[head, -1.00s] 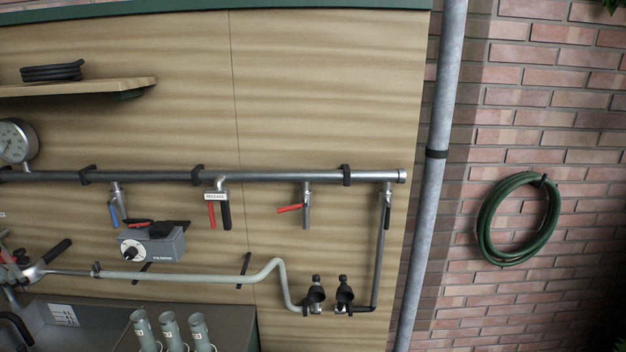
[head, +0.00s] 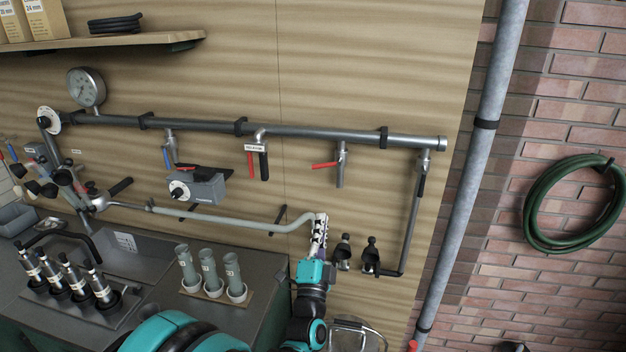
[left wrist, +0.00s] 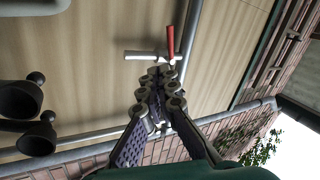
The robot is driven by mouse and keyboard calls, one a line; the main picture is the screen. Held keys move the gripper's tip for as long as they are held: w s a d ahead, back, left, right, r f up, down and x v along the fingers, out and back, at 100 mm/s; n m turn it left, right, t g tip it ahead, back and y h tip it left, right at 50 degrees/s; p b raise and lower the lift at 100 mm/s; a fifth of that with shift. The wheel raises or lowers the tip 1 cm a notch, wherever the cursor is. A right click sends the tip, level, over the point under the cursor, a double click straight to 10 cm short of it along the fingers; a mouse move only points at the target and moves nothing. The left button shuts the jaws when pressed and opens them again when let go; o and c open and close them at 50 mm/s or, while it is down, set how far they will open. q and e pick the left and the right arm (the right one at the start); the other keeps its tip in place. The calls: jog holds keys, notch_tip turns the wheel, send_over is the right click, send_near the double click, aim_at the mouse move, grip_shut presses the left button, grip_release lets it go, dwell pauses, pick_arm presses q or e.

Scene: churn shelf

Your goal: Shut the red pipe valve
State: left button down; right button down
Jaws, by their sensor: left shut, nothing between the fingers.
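The red pipe valve's lever (head: 325,165) sticks out to the left, crosswise to its short grey drop pipe (head: 340,172), under the long horizontal pipe. In the left wrist view the red lever (left wrist: 171,42) and the pale drop pipe (left wrist: 142,55) show just beyond the fingertips. My left gripper (head: 320,226) is below the valve in the head view, pointing up, apart from it. In the left wrist view its fingers (left wrist: 160,84) are closed together with nothing between them. My right gripper is not in view.
Another red handle (head: 250,163) hangs beside a black one, left of the valve. A grey box (head: 203,189) with a dial sits further left. Two black cup-like fittings (head: 369,257) stand right of my gripper. A bent pale pipe (head: 235,224) runs behind it.

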aim_at(326, 164)
pick_arm(q)
jog(key=w+r+y, duration=0.1)
jog(key=w+r, duration=0.2)
jog(key=w, duration=0.2)
jog(key=w+r+t+y+b, duration=0.1)
jog(key=w+r, duration=0.2)
jog(key=w, duration=0.3)
jog(key=shift+a+r, duration=0.3)
jog(key=shift+a+r+p, duration=0.35)
jog(key=shift+a+r, duration=0.05)
jog(key=shift+r, duration=0.4)
jog(key=shift+f, duration=0.15)
